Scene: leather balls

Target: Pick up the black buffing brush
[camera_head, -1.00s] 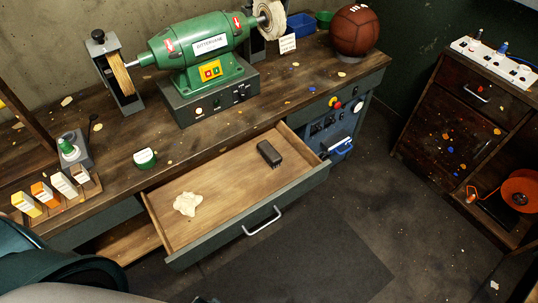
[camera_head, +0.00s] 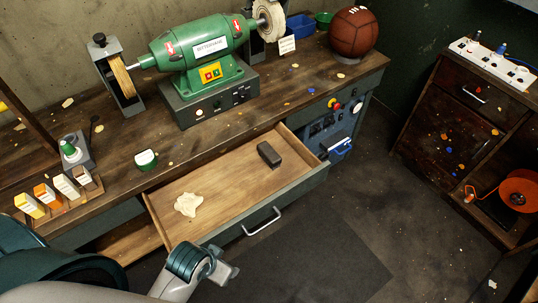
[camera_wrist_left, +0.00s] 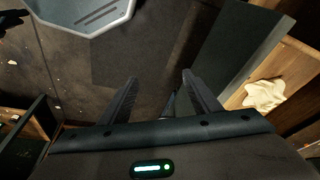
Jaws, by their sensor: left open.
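The black buffing brush (camera_head: 269,154) is a small dark block. It lies in the open wooden drawer (camera_head: 225,190), toward its back right, in the head view. My left gripper (camera_head: 222,268) is in front of the drawer, below and left of its handle, apart from the brush. In the left wrist view my left gripper (camera_wrist_left: 160,88) shows two spread dark fingers with nothing between them. The brush does not show in the left wrist view.
A crumpled cream cloth (camera_head: 188,204) lies in the drawer's front left; it also shows in the wrist view (camera_wrist_left: 264,95). The drawer's front panel with its metal handle (camera_head: 262,222) stands before my gripper. A green bench grinder (camera_head: 200,52) stands on the bench (camera_head: 300,80) above.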

